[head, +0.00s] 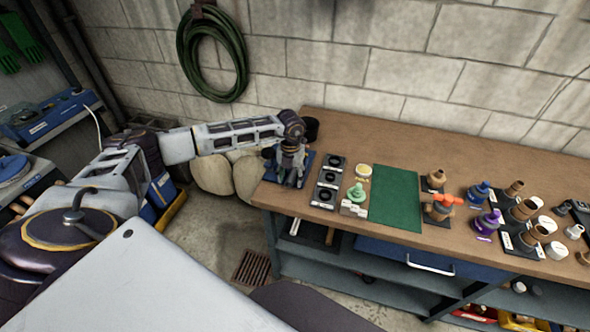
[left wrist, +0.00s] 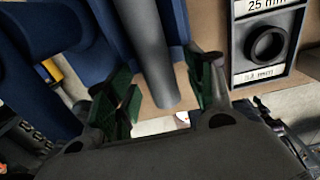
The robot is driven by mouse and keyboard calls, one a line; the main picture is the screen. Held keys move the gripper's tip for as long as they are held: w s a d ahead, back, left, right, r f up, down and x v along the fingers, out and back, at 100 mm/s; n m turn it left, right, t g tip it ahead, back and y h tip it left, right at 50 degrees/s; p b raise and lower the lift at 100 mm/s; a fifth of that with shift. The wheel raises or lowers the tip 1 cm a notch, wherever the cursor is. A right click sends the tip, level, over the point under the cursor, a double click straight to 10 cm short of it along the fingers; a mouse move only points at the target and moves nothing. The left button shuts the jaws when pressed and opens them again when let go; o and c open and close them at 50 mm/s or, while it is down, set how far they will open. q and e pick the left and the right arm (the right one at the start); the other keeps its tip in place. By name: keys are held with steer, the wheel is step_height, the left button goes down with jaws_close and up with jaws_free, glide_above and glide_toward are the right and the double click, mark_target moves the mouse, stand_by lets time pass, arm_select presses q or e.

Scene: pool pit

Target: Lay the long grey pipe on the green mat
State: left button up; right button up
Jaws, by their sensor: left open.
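The green mat (head: 396,200) lies flat and bare on the brown workbench. My left gripper (head: 289,178) is over the bench's left end, left of the mat. In the left wrist view my left gripper (left wrist: 160,98) is open, with its green-padded fingers apart on either side of the grey pipe (left wrist: 150,50). The pipe's near end lies between the fingers, and I cannot tell that either finger touches it. Its far end runs out of that view, over dark blue surfaces. In the head view the gripper largely hides the pipe. My right gripper is not in view.
Several fittings, including one with an orange handle (head: 442,205), stand right of the mat. A block wall with a coiled hose (head: 212,52) is behind.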

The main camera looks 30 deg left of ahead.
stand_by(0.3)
arm_select(q)
jaws_close()
steer(key=shift+r, duration=0.15)
step_height(320, 180, up, 8)
steer(key=shift+b, duration=0.75)
steer(key=shift+r, duration=0.9)
